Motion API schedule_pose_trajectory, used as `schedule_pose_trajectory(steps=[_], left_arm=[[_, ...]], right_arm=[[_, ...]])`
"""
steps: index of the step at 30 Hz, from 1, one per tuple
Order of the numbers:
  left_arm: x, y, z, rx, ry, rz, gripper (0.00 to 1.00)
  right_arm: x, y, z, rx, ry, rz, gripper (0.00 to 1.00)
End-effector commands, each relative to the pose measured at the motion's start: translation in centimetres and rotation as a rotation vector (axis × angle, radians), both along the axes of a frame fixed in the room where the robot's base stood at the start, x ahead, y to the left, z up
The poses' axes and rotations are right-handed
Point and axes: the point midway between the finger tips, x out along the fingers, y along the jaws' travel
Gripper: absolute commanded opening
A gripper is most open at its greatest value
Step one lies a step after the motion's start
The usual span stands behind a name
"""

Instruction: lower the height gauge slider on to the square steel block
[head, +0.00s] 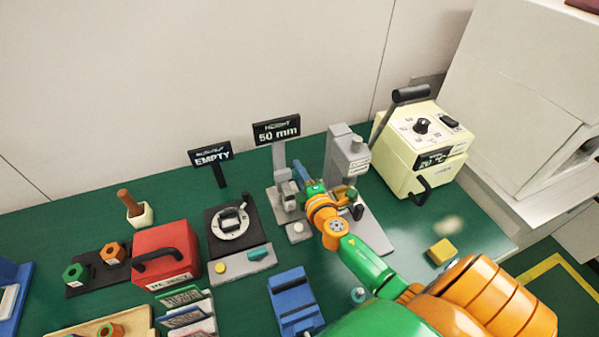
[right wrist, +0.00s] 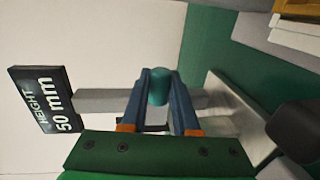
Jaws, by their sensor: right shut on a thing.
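The height gauge is a grey upright column (head: 279,160) with a black 50 mm sign (head: 276,130) on top. In the right wrist view the column (right wrist: 105,101) lies sideways, with its sign (right wrist: 46,98) at left. My right gripper (head: 299,181) is at the column. Its blue fingers (right wrist: 160,88) are shut on a teal round knob (right wrist: 159,80) in front of the column. The slider behind the knob is mostly hidden by the fingers. I cannot make out the square steel block for sure. My left gripper is not in view.
A grey stand (head: 345,150) with a dark handle is just right of my right gripper. A cream machine (head: 425,150) stands behind right. A lapping machine (head: 213,248), a red box (head: 166,253) and a blue block (head: 294,299) are left and in front. A yellow block (head: 441,251) lies at right.

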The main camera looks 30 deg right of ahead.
Motion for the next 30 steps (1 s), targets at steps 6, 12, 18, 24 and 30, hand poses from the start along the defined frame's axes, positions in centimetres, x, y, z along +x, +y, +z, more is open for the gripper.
schedule_pose_trajectory(steps=[6, 12, 18, 24, 30], left_arm=[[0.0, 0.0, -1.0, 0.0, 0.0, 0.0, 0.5], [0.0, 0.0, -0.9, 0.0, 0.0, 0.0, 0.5], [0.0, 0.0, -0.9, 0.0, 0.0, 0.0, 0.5], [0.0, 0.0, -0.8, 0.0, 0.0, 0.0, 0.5], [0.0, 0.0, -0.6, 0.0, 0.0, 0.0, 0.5]], right_arm=[[0.0, 0.0, -1.0, 0.0, 0.002, 0.0, 0.0], [0.0, 0.0, -1.0, 0.0, 0.002, 0.0, 0.53], [0.0, 0.0, -0.9, 0.0, 0.001, 0.0, 0.59], [-0.6, 0.2, -0.8, 0.0, 0.001, 0.0, 0.59], [-4.0, 1.0, -0.4, 0.002, 0.004, 0.001, 0.59]])
